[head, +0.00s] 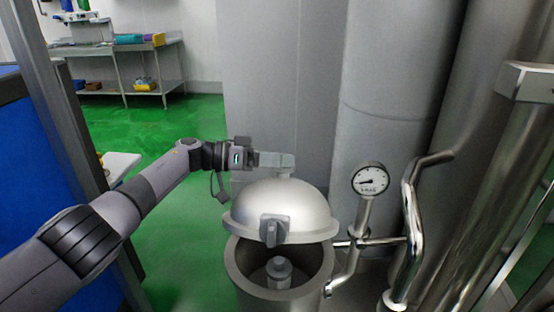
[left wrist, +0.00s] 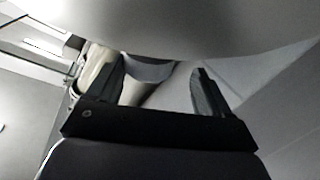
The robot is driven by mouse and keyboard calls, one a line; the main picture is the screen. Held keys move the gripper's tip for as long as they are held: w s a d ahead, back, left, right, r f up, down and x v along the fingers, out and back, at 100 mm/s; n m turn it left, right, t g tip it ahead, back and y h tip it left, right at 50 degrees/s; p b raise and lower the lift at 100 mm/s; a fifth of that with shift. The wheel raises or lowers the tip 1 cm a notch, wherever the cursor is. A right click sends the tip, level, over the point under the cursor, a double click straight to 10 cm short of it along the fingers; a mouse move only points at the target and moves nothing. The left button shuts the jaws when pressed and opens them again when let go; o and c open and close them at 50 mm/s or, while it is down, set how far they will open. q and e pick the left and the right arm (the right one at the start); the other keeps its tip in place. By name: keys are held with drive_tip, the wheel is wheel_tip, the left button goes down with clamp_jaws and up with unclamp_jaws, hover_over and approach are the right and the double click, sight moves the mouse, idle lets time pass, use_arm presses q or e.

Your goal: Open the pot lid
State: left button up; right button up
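The silver domed pot lid (head: 290,207) is raised and tilted above the grey pot (head: 247,272). The pot's mouth is partly uncovered, and a grey fitting (head: 279,270) shows inside. A grey latch (head: 274,230) sits on the lid's near edge. My left gripper (head: 281,161) is just behind the top of the lid in the head view; whether it touches the lid cannot be told there. In the left wrist view, its two fingers (left wrist: 156,88) stand apart with no grasped thing clear between them. The lid's underside or dome (left wrist: 210,25) appears to fill the top there. My right gripper is not in view.
A pressure gauge (head: 370,180) and bent steel pipes (head: 411,225) stand close to the pot's right. Large grey cylinders (head: 388,90) rise behind. A metal table (head: 155,55) with coloured boxes is far left. Green floor (head: 175,245) lies open left of the pot.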

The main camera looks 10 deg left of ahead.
use_arm(q)
drive_tip(key=shift+a+r, duration=0.1)
drive_tip(key=shift+a, duration=0.5)
drive_tip(key=v, duration=0.5)
drive_tip(key=shift+a+p, duration=0.1)
drive_tip(key=shift+p, duration=0.3)
drive_tip(key=shift+s+a, duration=0.3)
drive_tip(key=shift+a, duration=0.1)
